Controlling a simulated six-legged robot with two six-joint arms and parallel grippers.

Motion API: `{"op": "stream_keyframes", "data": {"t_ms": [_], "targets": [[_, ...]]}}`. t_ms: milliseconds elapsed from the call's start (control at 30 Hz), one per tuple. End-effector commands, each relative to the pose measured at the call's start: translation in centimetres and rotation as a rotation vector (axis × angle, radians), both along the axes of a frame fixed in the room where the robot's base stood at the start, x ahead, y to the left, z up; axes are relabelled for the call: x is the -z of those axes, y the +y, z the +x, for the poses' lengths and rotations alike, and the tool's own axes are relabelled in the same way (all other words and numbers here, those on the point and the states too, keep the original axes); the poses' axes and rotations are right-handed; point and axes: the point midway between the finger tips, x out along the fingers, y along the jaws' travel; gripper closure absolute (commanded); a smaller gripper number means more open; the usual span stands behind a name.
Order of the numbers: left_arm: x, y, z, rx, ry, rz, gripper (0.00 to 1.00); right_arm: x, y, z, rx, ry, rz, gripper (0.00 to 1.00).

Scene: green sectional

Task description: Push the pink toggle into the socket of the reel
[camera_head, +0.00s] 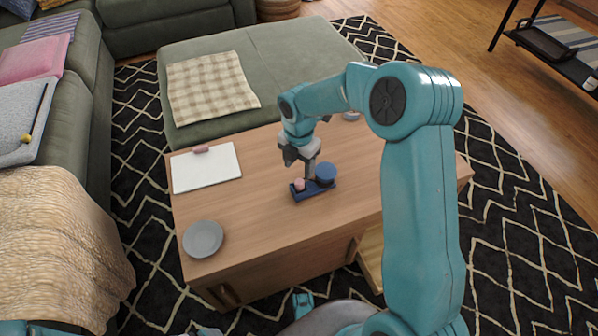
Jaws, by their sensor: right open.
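A small dark blue reel (317,190) stands on the wooden table, with a round blue drum (326,173) on the right of its base. A small pink piece, apparently the toggle (299,184), is at the left end of that base; I cannot tell how deep it sits in the socket. My right gripper (307,176) is open and points down just above the reel, between the pink toggle and the drum. Whether its fingers touch either is too small to tell. My left gripper is not in view.
A white board (206,170) with a pink piece (201,149) at its top edge lies on the table's left. A grey plate (203,239) is at the front left. A green ottoman (280,65) stands behind the table (262,215). The tabletop between plate and reel is clear.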

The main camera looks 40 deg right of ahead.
Motion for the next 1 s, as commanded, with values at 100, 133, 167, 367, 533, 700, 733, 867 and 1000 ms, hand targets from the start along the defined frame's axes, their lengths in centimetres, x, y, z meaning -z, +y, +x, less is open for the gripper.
{"op": "stream_keyframes", "data": {"t_ms": [100, 133, 167, 367, 533, 700, 733, 867, 1000], "targets": [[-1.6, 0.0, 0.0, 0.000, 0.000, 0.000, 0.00, -3.8, 0.0, 0.1, 0.001, -0.003, -0.001, 0.43], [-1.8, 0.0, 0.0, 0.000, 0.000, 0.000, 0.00, -4.5, 0.0, 0.1, 0.000, -0.004, -0.001, 0.43], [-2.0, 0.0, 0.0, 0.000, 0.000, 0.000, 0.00, -5.1, 0.0, 0.1, 0.000, -0.003, -0.001, 0.43], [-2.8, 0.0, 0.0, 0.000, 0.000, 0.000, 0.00, -8.1, 0.0, 0.0, 0.000, -0.001, 0.000, 0.43], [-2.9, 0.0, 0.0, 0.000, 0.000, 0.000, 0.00, -8.9, 0.0, 0.0, 0.000, -0.001, 0.000, 0.43], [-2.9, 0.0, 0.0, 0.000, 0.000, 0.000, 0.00, -8.9, 0.0, 0.0, 0.000, 0.000, 0.000, 0.43], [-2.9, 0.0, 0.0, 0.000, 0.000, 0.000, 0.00, -8.9, 0.0, 0.0, 0.000, 0.000, 0.000, 0.43], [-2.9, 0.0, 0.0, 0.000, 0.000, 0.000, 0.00, -8.8, 0.0, 0.0, 0.000, 0.000, 0.000, 0.43], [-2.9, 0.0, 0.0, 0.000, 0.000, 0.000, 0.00, -8.8, 0.0, 0.0, 0.000, 0.000, 0.000, 0.43]]}}
